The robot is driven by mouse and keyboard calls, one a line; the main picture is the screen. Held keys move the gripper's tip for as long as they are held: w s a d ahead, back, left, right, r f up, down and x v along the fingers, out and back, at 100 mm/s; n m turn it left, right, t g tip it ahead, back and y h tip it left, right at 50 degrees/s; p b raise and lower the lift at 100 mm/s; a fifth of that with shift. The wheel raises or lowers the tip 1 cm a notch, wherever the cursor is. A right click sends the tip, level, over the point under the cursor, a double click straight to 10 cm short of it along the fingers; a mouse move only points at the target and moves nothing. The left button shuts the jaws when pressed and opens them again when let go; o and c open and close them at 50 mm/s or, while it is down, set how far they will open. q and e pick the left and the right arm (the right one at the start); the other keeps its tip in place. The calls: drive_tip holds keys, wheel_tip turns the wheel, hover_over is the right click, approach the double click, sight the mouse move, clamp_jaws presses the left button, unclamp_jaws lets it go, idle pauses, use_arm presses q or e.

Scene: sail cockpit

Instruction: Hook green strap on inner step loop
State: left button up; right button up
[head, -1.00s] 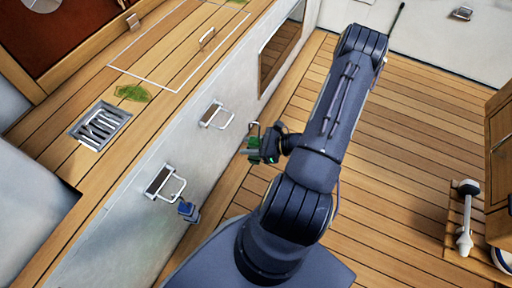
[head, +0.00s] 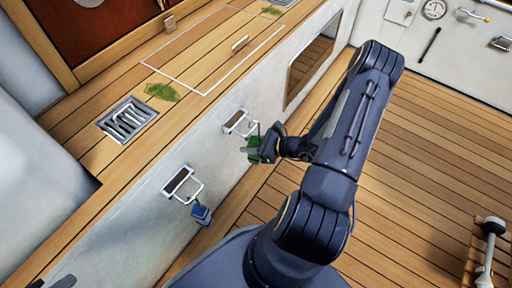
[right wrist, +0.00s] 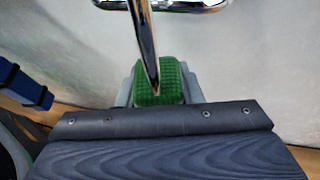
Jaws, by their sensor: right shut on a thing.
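The green strap (head: 253,149) is held in my right gripper (head: 262,150), just in front of the white wall below the farther step loop (head: 238,124). In the right wrist view the green strap (right wrist: 160,82) sits between the jaws, with a chrome hook (right wrist: 145,40) standing up from it. The step loop's shiny bar (right wrist: 190,6) crosses the top of that view. The hook overlaps the bar in the picture; I cannot tell whether they touch. My left gripper is not in view.
A nearer step loop (head: 184,186) has a blue strap (head: 201,213) hanging at it. The wooden bench with a metal grate (head: 128,119) and green leaf-like patch (head: 161,91) lies above the wall.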

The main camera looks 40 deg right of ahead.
drive_tip(key=shift+w+a+f+b, duration=0.1)
drive_tip(key=shift+w+f+b, duration=0.15)
drive_tip(key=shift+f+b, duration=0.6)
drive_tip(key=shift+w+a+f+b, duration=0.1)
drive_tip(key=shift+w+f+b, duration=0.15)
drive_tip(key=shift+f+b, duration=0.55)
drive_tip(key=shift+f, duration=0.1)
drive_tip(key=o, duration=1.3)
drive_tip(key=shift+c, duration=0.2)
drive_tip(key=shift+s+d, duration=0.1)
